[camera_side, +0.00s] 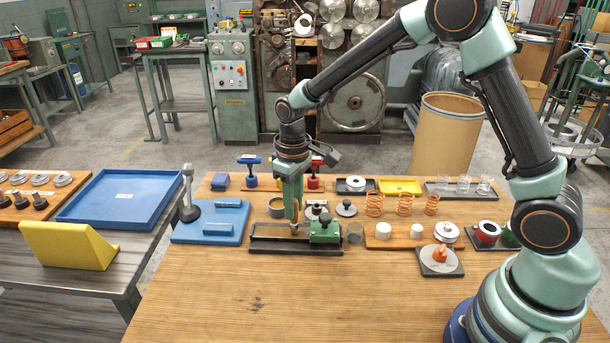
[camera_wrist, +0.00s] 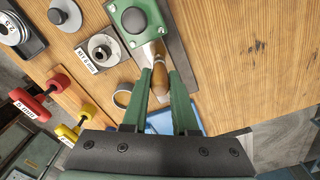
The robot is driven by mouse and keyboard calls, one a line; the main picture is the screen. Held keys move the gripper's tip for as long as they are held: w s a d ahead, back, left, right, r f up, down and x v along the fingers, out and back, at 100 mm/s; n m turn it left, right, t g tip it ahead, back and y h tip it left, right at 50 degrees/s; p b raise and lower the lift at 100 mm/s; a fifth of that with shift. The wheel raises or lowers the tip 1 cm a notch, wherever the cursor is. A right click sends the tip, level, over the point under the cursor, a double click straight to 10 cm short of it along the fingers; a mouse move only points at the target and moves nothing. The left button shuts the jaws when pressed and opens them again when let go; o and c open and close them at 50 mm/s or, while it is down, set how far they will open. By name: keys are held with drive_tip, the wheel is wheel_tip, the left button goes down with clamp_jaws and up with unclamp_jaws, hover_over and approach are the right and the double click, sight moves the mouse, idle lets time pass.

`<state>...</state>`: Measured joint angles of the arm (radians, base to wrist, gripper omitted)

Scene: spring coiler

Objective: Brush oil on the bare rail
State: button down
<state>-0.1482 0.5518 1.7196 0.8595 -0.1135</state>
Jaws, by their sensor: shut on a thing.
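My gripper (camera_side: 294,222) points down over the left-middle of a dark rail (camera_side: 268,241) on the wooden table. It is shut on a brush with a brown wooden handle (camera_wrist: 160,121). In the wrist view my two green fingers (camera_wrist: 165,85) stand on either side of the brush. The brush's lower end is over or at the rail; I cannot tell whether it touches. A green block (camera_side: 326,230) with a black knob sits on the rail's right part, just right of my gripper. The block also shows at the top of the wrist view (camera_wrist: 122,18).
A blue fixture plate (camera_side: 190,236) with a post lies to the left. A grey ring-shaped cup (camera_side: 277,208) stands behind the rail. A board with white cylinders (camera_side: 383,230) and several copper springs (camera_side: 405,205) are to the right. The table's front is clear.

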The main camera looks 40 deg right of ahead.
drive_tip(key=shift+w+a, duration=2.95)
wheel_tip(320, 180, up, 7)
idle(0.5)
